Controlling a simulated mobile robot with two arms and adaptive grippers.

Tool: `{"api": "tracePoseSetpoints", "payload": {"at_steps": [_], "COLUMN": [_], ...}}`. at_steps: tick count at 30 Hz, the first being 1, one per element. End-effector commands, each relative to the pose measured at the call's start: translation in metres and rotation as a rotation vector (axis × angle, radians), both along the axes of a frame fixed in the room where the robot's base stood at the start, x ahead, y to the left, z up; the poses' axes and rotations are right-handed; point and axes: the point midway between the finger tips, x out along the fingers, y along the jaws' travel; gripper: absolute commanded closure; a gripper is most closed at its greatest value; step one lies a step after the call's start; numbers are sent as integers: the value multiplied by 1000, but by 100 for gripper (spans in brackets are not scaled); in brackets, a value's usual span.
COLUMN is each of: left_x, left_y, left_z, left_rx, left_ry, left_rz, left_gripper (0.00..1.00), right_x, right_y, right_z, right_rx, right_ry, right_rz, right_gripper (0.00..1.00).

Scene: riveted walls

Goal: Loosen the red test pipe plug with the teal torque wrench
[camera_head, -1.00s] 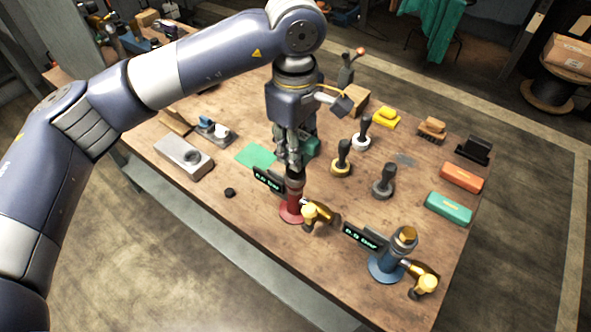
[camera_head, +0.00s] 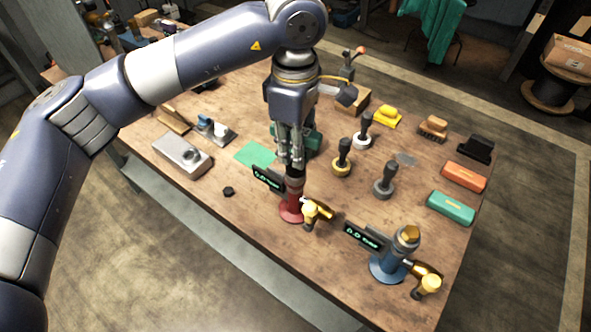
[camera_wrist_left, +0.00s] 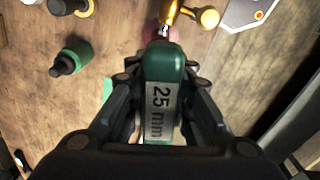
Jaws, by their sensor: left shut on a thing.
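My left gripper (camera_head: 291,163) points down over the red test pipe (camera_head: 291,209), which stands near the table's front edge. It is shut on the teal torque wrench (camera_wrist_left: 160,65), a dark green body marked "25 mm" in the left wrist view. In the head view the fingers mostly hide the wrench. Its lower end is right above or on the pipe's top; I cannot tell whether it is seated. The red plug is hidden. A small display (camera_head: 268,179) and a brass valve (camera_head: 318,209) are on the red pipe. My right gripper is out of view.
A blue test pipe (camera_head: 390,262) with its own display and valve stands to the right. Black-handled tools (camera_head: 342,160) stand behind, and a green one (camera_wrist_left: 70,58) is close by. A grey block (camera_head: 182,154) lies left. Teal (camera_head: 450,208) and orange cases (camera_head: 463,177) lie right.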

Motion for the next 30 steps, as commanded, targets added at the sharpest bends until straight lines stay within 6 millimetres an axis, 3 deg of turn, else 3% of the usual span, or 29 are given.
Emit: {"api": "tracePoseSetpoints", "payload": {"at_steps": [6, 20, 30], "left_x": [1, 0, 0], "left_y": [0, 0, 0], "left_z": [0, 0, -1], "left_rx": [0, -2, -2], "left_ry": [-2, -2, -2], "left_rz": [192, 262, 602], "left_gripper": [100, 100, 100], "right_x": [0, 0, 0], "right_y": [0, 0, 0], "right_z": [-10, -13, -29], "right_rx": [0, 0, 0], "right_ry": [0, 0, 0], "right_rz": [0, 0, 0], "right_gripper": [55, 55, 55]}}
